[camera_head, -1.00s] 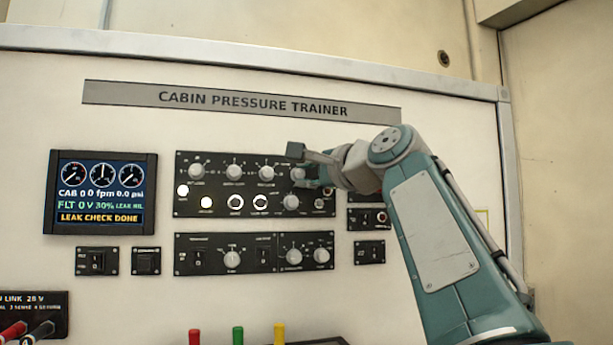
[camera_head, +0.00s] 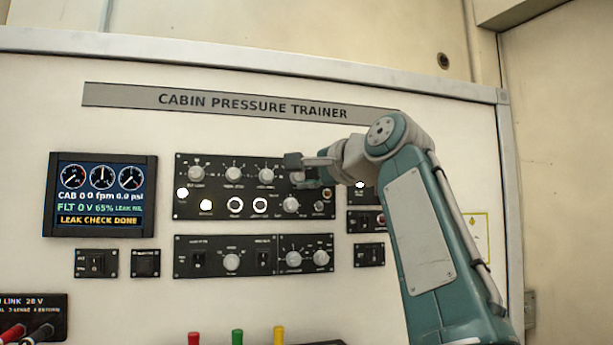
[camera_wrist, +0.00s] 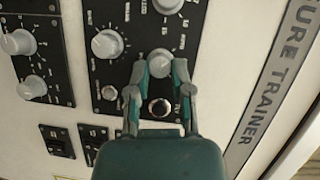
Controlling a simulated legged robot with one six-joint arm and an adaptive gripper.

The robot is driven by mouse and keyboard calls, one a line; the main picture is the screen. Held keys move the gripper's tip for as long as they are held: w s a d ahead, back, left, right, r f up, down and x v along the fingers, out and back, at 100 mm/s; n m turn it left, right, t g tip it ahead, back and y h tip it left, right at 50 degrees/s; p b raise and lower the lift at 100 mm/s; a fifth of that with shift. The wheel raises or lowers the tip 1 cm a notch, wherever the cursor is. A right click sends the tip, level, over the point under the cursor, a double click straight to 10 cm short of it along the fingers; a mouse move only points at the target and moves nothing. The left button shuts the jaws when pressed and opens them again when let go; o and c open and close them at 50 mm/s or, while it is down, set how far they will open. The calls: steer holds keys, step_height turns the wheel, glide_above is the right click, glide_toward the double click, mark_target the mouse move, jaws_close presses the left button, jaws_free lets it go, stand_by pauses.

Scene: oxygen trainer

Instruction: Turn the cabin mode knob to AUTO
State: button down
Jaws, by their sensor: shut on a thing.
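My gripper (camera_head: 305,170) is at the right end of the top row of knobs on the upper black panel (camera_head: 216,212). In the wrist view its two fingers (camera_wrist: 160,70) close on opposite sides of a pale grey knob (camera_wrist: 160,62). The fingers partly cover this knob and its dial. Its label and pointer are too small to read, so I cannot tell whether it is the cabin mode knob or which setting it has. Another pale knob (camera_wrist: 187,42) shows just beyond the fingertips.
Several similar knobs sit close by, including one below (camera_head: 291,205). A lower black panel (camera_head: 210,271) carries more knobs and switches. A display (camera_head: 100,195) at left reads LEAK CHECK DONE. Red, green and yellow posts (camera_head: 238,336) stand at the bottom.

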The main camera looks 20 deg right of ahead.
steer(key=shift+w+f, duration=0.2)
steer(key=shift+f, duration=0.15)
steer(key=c, duration=0.5)
jaws_free()
steer(key=shift+a, duration=0.15)
steer(key=shift+s+r, duration=0.1)
steer(key=shift+s+r, duration=0.1)
steer(key=shift+s, duration=0.05)
steer(key=shift+v, duration=1.1)
steer(key=v, duration=0.9)
steer(key=shift+s, duration=0.2)
